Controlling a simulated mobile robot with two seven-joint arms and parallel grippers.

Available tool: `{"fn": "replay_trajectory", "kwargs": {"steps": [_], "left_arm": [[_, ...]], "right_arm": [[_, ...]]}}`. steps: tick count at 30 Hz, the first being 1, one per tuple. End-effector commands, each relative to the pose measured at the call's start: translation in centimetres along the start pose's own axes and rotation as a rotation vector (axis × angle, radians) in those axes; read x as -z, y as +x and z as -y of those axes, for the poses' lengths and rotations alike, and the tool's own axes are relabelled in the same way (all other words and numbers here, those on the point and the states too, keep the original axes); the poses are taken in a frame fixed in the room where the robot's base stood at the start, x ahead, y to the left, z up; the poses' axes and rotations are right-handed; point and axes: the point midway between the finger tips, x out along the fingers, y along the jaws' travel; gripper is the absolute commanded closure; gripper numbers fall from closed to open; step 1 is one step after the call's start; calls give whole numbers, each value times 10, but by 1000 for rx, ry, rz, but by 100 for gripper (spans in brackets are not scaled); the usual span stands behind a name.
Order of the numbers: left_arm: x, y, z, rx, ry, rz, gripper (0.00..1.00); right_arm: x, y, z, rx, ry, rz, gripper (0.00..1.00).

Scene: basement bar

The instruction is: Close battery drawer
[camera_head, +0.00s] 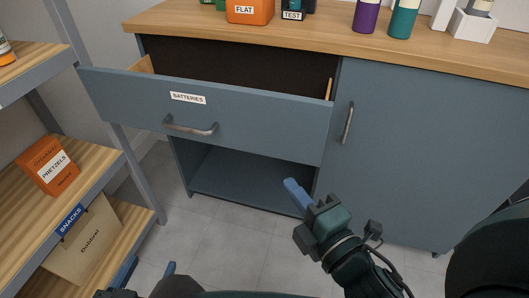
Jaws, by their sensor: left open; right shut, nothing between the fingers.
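The battery drawer (254,125) has a blue-grey front with a white "BATTERIES" label and a curved metal handle (190,127). It stands pulled out of the cabinet (420,150), with a gap behind its front. Its floor and contents are hidden. My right gripper (291,186) is shut and empty, below the drawer's right part in the picture. I cannot tell whether it touches the cabinet, but it appears apart from the drawer front. My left gripper (148,272) is low at the bottom left, open, mostly cut off by the frame edge and away from the drawer.
An open compartment (250,180) lies under the drawer, beside a closed door with a handle (347,123). Bottles and boxes stand on the wooden countertop (330,42). A shelf rack (140,180) with a pretzel box (47,166) stands close at left. Grey floor is clear in front.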

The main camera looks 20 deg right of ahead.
Motion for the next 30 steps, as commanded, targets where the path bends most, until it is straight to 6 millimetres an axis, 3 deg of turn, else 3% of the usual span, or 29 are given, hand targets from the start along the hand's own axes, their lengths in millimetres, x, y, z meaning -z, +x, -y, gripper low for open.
{"fn": "replay_trajectory", "kwargs": {"steps": [8, 23, 30], "left_arm": [[0, 0, -1, -3, 7, 4, 45], [-2, 1, -1, -2, 5, 4, 45], [-1, 2, 0, 4, 13, -21, 45]], "right_arm": [[0, 16, 0, -8, -10, -1, 100], [0, 101, 1, -7, -9, 0, 100], [-23, 123, 2, -4, -9, 0, 100]]}}
